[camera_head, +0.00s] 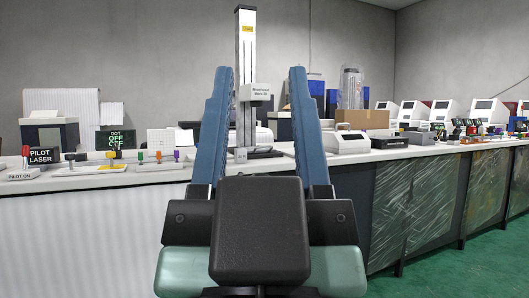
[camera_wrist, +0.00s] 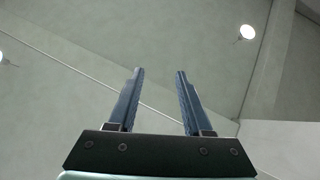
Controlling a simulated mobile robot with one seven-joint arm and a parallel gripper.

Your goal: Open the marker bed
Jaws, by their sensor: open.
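My gripper (camera_head: 260,72) is raised in the middle of the head view. Its two blue fingers point up, spread apart, with nothing between them. In the wrist view (camera_wrist: 160,72) the fingers stand open against a bare wall and ceiling. A tall marking machine (camera_head: 246,60) with a pale column and a small label plate stands on the counter, seen between the fingers and well beyond them. Its dark base (camera_head: 263,154) shows partly. I cannot make out which part is the marker bed; my arm and fingers hide some of the counter there.
A long white counter (camera_head: 150,178) runs across the view. On its left are a "PILOT LASER" sign (camera_head: 42,156), a "DOT OFF" sign (camera_head: 116,139) and several coloured levers. On its right are a white device (camera_head: 346,142), a cardboard box (camera_head: 362,119) and several machines. Green floor (camera_head: 450,275) is clear at right.

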